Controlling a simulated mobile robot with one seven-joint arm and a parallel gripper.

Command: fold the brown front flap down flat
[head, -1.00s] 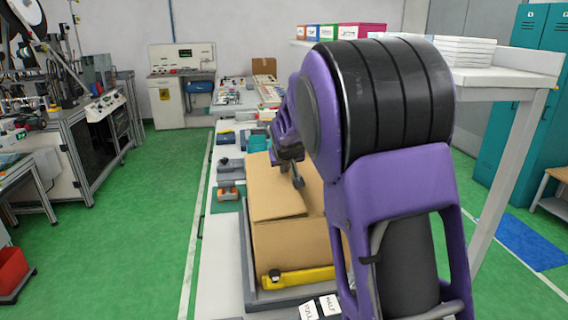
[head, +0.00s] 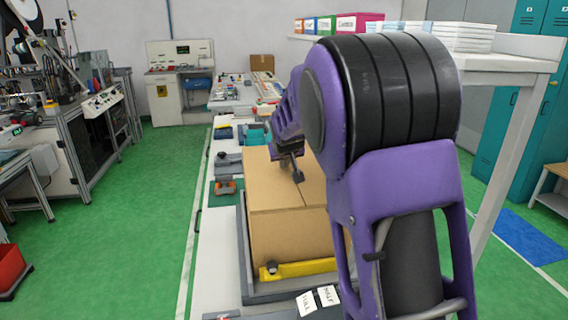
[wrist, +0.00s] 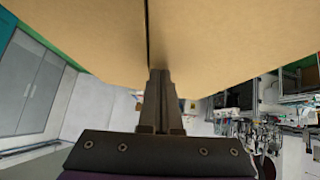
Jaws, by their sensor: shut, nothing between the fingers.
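The brown carton (head: 290,240) stands in a grey tray with its top panels looking level in the head view. The left top panel, which seems to be the brown front flap (head: 268,185), lies flat along a narrow seam beside the right panel (head: 313,188). My gripper (head: 299,178) is shut and empty, fingers down at the carton top near the seam. In the wrist view my gripper (wrist: 158,72) reaches the dark seam between two brown panels (wrist: 80,35). I cannot tell whether the fingertips press on the cardboard. My arm hides the carton's right side.
A yellow bar (head: 297,268) runs along the carton's near lower edge. Two white label cards (head: 318,300) lie in front. Orange and grey fixtures (head: 226,187) stand left of the carton. A white shelf (head: 510,75) with boxes rises at the right.

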